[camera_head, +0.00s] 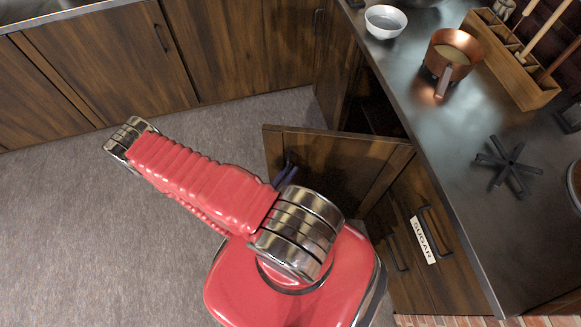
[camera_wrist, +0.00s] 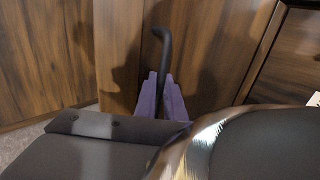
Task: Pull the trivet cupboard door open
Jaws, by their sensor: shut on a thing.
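The cupboard door (camera_head: 335,160) is dark wood and stands swung out from the counter front, with a dark opening (camera_head: 378,115) behind it. In the wrist view the door (camera_wrist: 212,40) fills the middle. Its black bar handle (camera_wrist: 163,45) runs down between my purple fingers. My gripper (camera_wrist: 160,92) is shut on this handle. In the head view my gripper (camera_head: 285,176) is small and partly hidden by my red arm, at the door's face. The black star-shaped trivet (camera_head: 512,165) lies on the counter above.
The counter (camera_head: 440,130) holds a white bowl (camera_head: 385,21), a copper pot (camera_head: 452,55) and a wooden rack (camera_head: 520,75). Grey floor (camera_head: 80,230) is clear at the left. More cupboards (camera_head: 200,50) line the back.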

